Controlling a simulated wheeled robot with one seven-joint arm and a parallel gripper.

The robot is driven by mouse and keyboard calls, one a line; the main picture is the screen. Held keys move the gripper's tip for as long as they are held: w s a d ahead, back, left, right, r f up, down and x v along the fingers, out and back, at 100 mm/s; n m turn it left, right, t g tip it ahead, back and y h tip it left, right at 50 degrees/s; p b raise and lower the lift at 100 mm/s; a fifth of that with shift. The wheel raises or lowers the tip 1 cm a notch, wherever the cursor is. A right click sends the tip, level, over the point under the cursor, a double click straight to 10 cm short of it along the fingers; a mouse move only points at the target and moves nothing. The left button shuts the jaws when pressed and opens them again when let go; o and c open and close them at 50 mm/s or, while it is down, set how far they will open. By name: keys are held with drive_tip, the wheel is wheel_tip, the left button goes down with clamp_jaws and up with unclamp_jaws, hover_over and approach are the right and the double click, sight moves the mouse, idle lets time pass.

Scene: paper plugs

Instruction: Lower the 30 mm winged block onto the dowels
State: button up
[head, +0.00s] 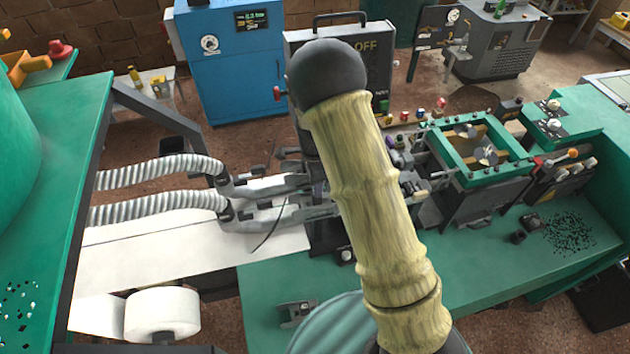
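My arm, in a yellowish ribbed sleeve with a dark rounded joint, crosses the middle of the head view. My gripper cannot be seen; it may be hidden behind the arm. A small grey metal piece (298,313) lies on the green bench at the lower middle, left of my arm. It may be the winged block, but its size and shape are too unclear to tell. I cannot make out the dowels. Part of the dark machine (330,237) behind my arm is hidden.
Two ribbed hoses (150,208) run to the machine over a white paper strip (190,243). A paper roll (162,313) sits at lower left. A green-framed unit (480,150) stands on the right. The green bench (480,285) right of my arm is mostly clear, with dark bits scattered farther right.

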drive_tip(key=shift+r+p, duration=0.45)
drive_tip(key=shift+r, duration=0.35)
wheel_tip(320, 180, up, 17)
drive_tip(key=b, duration=0.5)
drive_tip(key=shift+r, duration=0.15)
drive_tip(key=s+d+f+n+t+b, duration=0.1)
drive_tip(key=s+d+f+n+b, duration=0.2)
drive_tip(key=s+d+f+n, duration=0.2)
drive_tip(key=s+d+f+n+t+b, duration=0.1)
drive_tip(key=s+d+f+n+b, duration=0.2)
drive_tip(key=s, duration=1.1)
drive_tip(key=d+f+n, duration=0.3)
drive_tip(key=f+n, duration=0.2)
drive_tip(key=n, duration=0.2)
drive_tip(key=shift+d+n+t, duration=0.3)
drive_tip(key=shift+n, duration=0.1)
